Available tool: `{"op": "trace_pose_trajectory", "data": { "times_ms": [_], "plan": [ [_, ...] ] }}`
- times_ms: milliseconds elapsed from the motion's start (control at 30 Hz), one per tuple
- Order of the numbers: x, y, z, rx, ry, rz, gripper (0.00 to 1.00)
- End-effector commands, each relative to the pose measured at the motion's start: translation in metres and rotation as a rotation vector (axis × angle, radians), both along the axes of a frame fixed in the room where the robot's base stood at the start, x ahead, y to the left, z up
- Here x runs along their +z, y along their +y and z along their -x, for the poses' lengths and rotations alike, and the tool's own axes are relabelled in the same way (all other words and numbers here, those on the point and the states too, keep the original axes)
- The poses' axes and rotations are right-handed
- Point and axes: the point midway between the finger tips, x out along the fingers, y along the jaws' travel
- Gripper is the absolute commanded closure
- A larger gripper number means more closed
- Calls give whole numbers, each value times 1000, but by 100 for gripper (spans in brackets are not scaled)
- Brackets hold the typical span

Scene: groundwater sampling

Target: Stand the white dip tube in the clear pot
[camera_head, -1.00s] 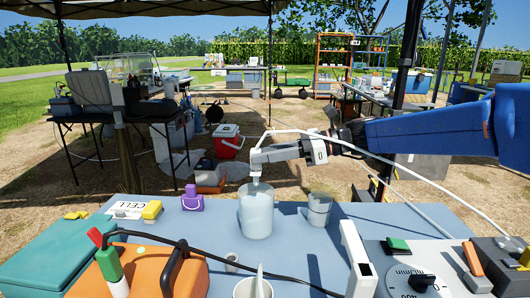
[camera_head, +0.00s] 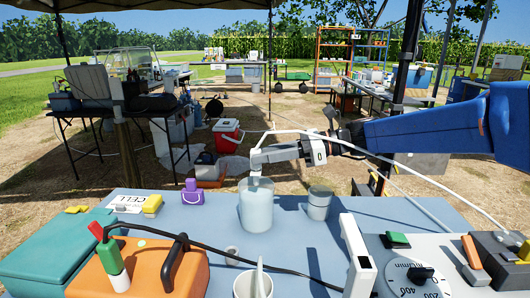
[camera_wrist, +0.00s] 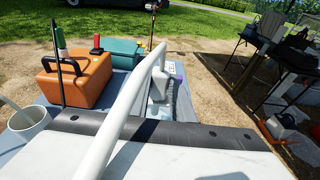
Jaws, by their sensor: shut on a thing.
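My gripper (camera_head: 256,168) is shut on the white dip tube (camera_head: 345,145), which trails from it to the right in a long curve in the head view. In the wrist view the tube (camera_wrist: 125,110) crosses the picture as a thick white arc. A large translucent pot (camera_head: 257,212), which looks like the clear pot, stands upright on the blue table just below my gripper. My fingertips are at or just above its rim. The tube's lower end is hidden, and I cannot tell whether it is inside the pot.
A smaller clear cup (camera_head: 319,207) stands right of the pot. A purple bottle (camera_head: 192,193) stands to its left. An orange case (camera_head: 150,270), a teal box (camera_head: 50,250), a white cup (camera_head: 245,287) and a dial device (camera_head: 415,280) crowd the front of the blue table (camera_head: 300,240).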

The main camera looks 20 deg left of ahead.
Motion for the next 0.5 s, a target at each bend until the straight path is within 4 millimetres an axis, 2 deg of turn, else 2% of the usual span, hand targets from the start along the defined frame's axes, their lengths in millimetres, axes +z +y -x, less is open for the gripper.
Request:
{"op": "trace_pose_trajectory", "data": {
  "times_ms": [500],
  "plan": [
    [-17,0,0,0,1,0,97]
  ]
}}
